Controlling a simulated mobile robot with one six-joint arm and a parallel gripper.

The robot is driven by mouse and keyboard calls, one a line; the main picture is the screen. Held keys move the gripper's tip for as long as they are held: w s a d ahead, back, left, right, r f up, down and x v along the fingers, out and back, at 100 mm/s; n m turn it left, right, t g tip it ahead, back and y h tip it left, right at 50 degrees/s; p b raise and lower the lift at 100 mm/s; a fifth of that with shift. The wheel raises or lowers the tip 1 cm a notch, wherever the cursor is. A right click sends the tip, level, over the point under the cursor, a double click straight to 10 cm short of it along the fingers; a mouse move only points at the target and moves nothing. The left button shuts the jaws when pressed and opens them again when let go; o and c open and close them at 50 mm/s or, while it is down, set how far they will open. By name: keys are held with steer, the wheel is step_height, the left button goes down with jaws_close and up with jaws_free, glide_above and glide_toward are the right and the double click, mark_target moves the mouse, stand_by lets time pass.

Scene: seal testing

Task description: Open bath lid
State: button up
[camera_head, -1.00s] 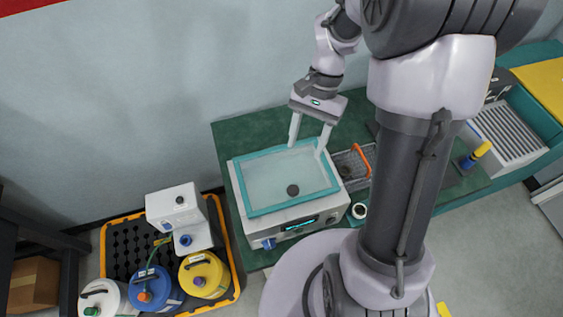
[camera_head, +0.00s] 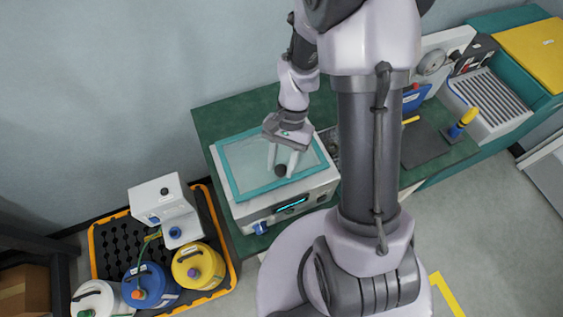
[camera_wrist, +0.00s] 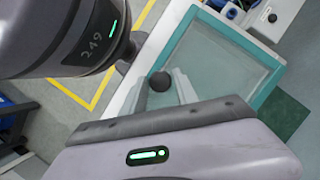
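The bath (camera_head: 285,203) is a white box with a lit display on its front, standing on the green bench. Its lid (camera_head: 245,165) is a clear panel with a teal rim, lying flat on top. A dark round knob (camera_head: 281,170) stands on the lid. My gripper (camera_head: 281,172) is above the lid with its two pale fingers spread, one on each side of the knob. In the wrist view the knob (camera_wrist: 160,81) shows by the fingertips. I cannot tell whether the fingers touch it.
A white device (camera_head: 165,208) and several jugs, one of them yellow (camera_head: 198,266), stand in a black tray with an orange rim (camera_head: 233,272) left of the bath. A dark mat (camera_head: 425,145) and a yellow-handled tool (camera_head: 463,122) lie to the right. The wall is behind.

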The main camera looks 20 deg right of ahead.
jaws_close()
stand_by(1.1)
